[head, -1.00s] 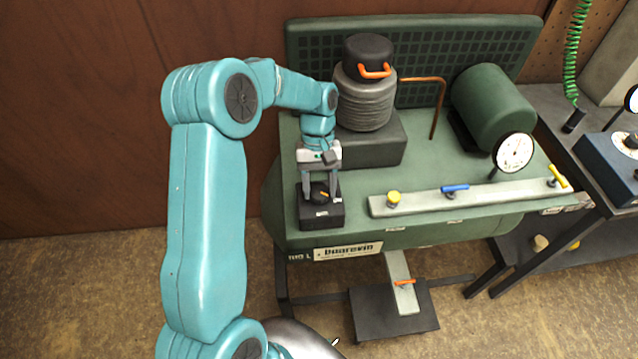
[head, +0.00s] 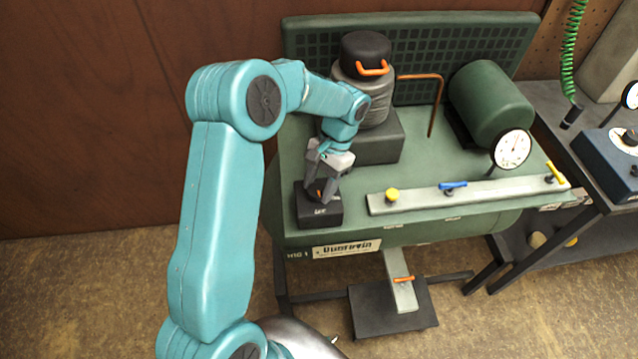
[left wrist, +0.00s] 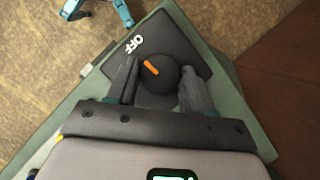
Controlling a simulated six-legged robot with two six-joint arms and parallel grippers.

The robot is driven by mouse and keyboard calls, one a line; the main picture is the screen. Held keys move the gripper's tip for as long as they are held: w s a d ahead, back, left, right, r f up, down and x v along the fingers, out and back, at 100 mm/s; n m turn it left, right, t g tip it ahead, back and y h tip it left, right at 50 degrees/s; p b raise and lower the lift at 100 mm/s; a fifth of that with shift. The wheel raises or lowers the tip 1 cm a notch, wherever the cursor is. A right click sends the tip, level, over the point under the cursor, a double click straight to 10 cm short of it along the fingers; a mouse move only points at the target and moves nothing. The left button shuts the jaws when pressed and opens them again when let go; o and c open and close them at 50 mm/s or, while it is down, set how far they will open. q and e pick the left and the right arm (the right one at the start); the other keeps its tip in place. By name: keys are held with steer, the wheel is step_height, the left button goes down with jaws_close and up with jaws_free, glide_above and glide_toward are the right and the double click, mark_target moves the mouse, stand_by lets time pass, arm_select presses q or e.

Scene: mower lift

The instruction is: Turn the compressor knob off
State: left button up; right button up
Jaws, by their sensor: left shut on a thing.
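The compressor knob (left wrist: 171,88) is round and black with an orange pointer, set on a dark box (head: 306,214) at the front left of the green compressor. In the left wrist view the pointer (left wrist: 151,68) slants up and left, roughly toward the white OFF label (left wrist: 133,44) on the box. My left gripper (head: 322,189) is over the box in the head view, its wrist turned and fingers on both sides of the knob. It is shut on the knob, which the fingers partly hide in the head view. My right gripper is not in view.
The compressor top (head: 440,165) carries a ribbed cylinder (head: 352,92) behind the arm, a gauge (head: 511,149) and a strip (head: 430,203) with yellow and blue valves to the right. A pedal (head: 402,280) is below. A dark bench (head: 540,105) stands at right.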

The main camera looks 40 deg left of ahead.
arm_select(q)
steer(key=shift+w+m, duration=0.15)
steer(key=shift+m, duration=0.45)
steer(key=o, duration=1)
steer(key=v, duration=1.6)
steer(key=shift+d+r, duration=0.25)
steer(key=shift+d, duration=0.1)
steer(key=shift+f, duration=0.1)
